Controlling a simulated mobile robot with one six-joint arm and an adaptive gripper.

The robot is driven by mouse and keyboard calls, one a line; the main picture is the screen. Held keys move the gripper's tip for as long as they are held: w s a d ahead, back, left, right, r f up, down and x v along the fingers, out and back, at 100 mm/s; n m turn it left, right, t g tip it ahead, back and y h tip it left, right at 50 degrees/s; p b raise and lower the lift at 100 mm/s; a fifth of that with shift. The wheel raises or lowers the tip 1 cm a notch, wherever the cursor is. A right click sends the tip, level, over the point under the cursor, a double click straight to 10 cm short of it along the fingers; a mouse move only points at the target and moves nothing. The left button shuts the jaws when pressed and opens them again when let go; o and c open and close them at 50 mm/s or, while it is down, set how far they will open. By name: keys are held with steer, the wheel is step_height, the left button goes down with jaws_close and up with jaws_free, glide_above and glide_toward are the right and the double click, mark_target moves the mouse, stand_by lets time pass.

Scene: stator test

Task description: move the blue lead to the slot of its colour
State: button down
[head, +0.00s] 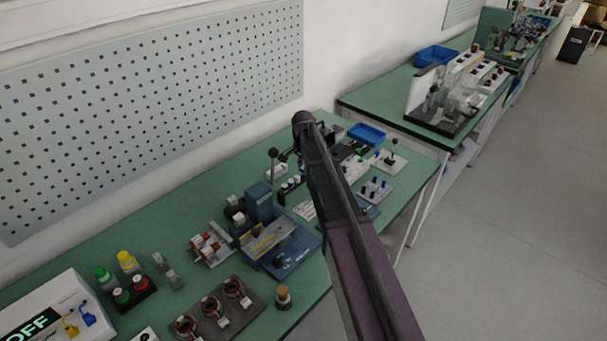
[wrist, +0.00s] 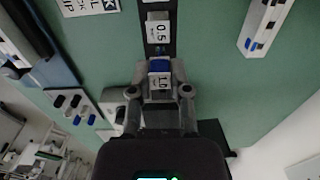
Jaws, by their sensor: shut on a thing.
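In the wrist view my gripper (wrist: 160,82) is shut on a small pale piece with a blue top (wrist: 160,66), marked 1.0. The piece is at the end of a dark strip (wrist: 171,40); I cannot tell whether it touches the strip. I cannot tell for sure whether this piece is the blue lead, and no cable shows. A pale plate with blue and dark pegs (head: 374,190) stands right of the arm.
A block marked 0.5 (wrist: 158,28) sits on the same strip. A white rail with blue parts (wrist: 264,25) lies to the right; bare green bench separates them. In the head view a blue tray (head: 367,134) and a blue machine (head: 265,235) stand close around my arm.

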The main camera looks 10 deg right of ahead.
steer(key=shift+r+p, duration=1.6)
steer(key=shift+r, duration=0.15)
